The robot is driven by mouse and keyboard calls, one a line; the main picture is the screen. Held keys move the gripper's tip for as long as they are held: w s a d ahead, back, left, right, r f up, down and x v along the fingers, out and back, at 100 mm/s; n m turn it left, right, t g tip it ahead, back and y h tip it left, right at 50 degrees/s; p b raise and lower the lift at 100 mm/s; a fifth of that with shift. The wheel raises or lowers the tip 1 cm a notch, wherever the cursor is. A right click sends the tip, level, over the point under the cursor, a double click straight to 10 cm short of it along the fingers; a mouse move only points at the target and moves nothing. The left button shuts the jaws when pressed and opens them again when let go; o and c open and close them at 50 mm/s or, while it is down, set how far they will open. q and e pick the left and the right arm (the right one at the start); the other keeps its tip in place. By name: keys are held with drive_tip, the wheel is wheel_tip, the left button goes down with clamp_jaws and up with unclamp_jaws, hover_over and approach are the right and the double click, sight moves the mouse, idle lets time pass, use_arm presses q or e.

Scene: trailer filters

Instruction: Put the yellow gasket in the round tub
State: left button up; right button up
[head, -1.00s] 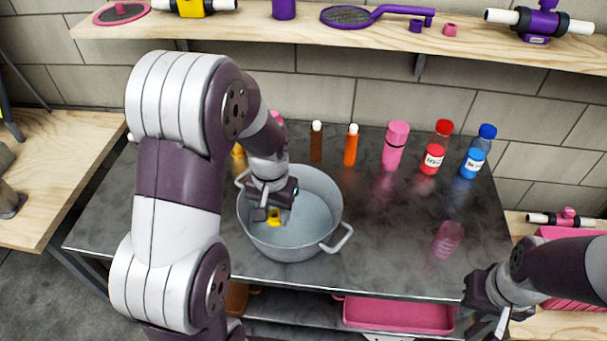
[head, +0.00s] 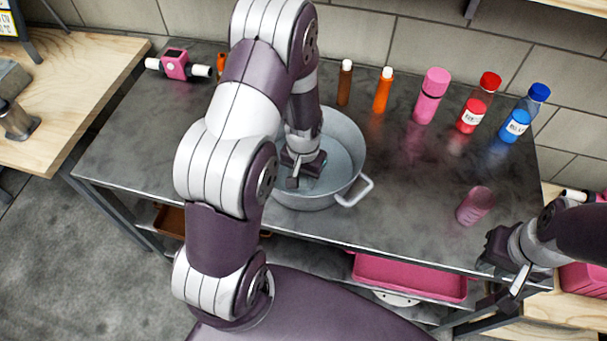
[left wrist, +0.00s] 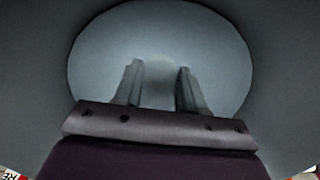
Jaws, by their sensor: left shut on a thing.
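The round tub (head: 341,187) is a grey metal pot with side handles on the dark metal table. My left gripper (head: 293,182) reaches down inside it. In the left wrist view my left gripper (left wrist: 160,88) shows two fingers with a gap between them, over the tub's pale floor (left wrist: 160,40). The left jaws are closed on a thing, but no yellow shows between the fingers. The yellow gasket is hidden in both current views; it showed at this gripper a second ago. My right gripper (head: 508,272) is at the table's front right, its jaw opening unclear.
An orange bottle (head: 382,92), a pink bottle (head: 430,97), a red-capped bottle (head: 477,104) and a blue-capped bottle (head: 523,114) stand behind the tub. A pink cup (head: 475,206) stands to the right. A pink valve part (head: 177,64) lies at the back left.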

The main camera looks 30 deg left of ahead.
sight(304, 181)
use_arm(q)
drive_tip(key=shift+f, duration=0.15)
drive_tip(key=o, duration=1)
wheel_tip(304, 181, up, 12)
drive_tip(key=shift+m+t, duration=0.3)
drive_tip(key=shift+t, duration=0.4)
drive_tip(key=s+d+r, duration=0.1)
drive_tip(key=s, duration=0.1)
drive_tip(key=s+d+r, duration=0.1)
drive_tip(key=s+d, duration=0.1)
drive_tip(key=s, duration=0.1)
drive_tip(key=s+d+r, duration=0.1)
drive_tip(key=s+d, duration=0.1)
drive_tip(key=s, duration=0.1)
drive_tip(key=shift+s+d+r, duration=0.1)
drive_tip(key=shift+s+r, duration=0.1)
drive_tip(key=shift+s, duration=0.05)
